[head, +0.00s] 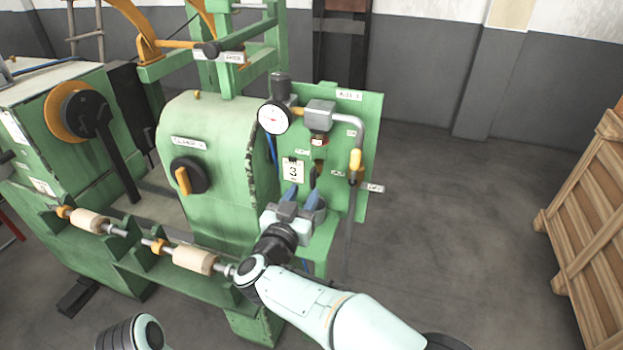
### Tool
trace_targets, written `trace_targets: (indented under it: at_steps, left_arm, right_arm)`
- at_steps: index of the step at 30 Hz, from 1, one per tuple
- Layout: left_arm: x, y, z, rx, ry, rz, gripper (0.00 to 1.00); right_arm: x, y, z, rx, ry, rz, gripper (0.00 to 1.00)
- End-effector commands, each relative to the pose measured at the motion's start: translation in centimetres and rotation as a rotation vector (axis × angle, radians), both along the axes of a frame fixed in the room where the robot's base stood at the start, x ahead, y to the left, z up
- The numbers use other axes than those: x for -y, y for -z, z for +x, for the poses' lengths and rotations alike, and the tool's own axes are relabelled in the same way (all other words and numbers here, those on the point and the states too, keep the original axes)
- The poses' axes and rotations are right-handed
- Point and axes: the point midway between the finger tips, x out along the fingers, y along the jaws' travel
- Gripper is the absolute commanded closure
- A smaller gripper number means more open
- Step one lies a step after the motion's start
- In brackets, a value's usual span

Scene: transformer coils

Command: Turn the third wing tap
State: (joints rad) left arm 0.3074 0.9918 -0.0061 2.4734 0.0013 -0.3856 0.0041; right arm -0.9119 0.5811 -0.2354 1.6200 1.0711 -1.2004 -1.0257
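A green panel (368,130) stands on the right end of the green machine, with a pressure gauge (273,117), grey pipe and fittings. A card reading "3" (293,170) hangs on it. A yellow lever-like part (355,160) sits on the pipe at the right. A small dark part (315,176) shows just above my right gripper; I cannot tell which part is the third wing tap. My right gripper (303,190) is in front of the panel's lower part, below the card, its two blue fingers apart. I see nothing between them. My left gripper is out of view.
The green winding machine (210,130) fills the left, with a black and yellow knob (188,178) and a shaft carrying wooden spools (194,259). A wooden crate (590,220) stands at the far right. The grey floor (450,220) between panel and crate is clear.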

Motion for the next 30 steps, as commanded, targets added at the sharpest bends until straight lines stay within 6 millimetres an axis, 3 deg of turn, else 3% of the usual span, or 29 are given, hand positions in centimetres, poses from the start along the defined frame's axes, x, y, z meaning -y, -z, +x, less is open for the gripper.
trace_targets:
  at_steps: [3,9,21,23,25,30]
  left_arm:
    - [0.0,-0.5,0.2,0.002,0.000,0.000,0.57]
    - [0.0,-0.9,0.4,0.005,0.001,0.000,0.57]
    - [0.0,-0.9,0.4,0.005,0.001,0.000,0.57]
    - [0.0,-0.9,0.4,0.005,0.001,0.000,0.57]
    - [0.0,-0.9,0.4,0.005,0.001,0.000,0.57]
    - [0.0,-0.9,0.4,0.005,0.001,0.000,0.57]
  right_arm:
    - [0.8,-0.1,2.3,0.001,0.003,-0.001,0.61]
    - [1.6,0.0,4.7,0.000,0.001,0.000,0.61]
    - [1.8,0.0,5.5,0.000,-0.001,-0.001,0.61]
    - [1.8,0.0,5.4,0.000,-0.001,-0.001,0.77]
    - [1.8,0.0,5.4,0.000,-0.001,-0.001,1.00]
    - [1.8,0.0,5.4,0.000,-0.001,0.000,1.00]
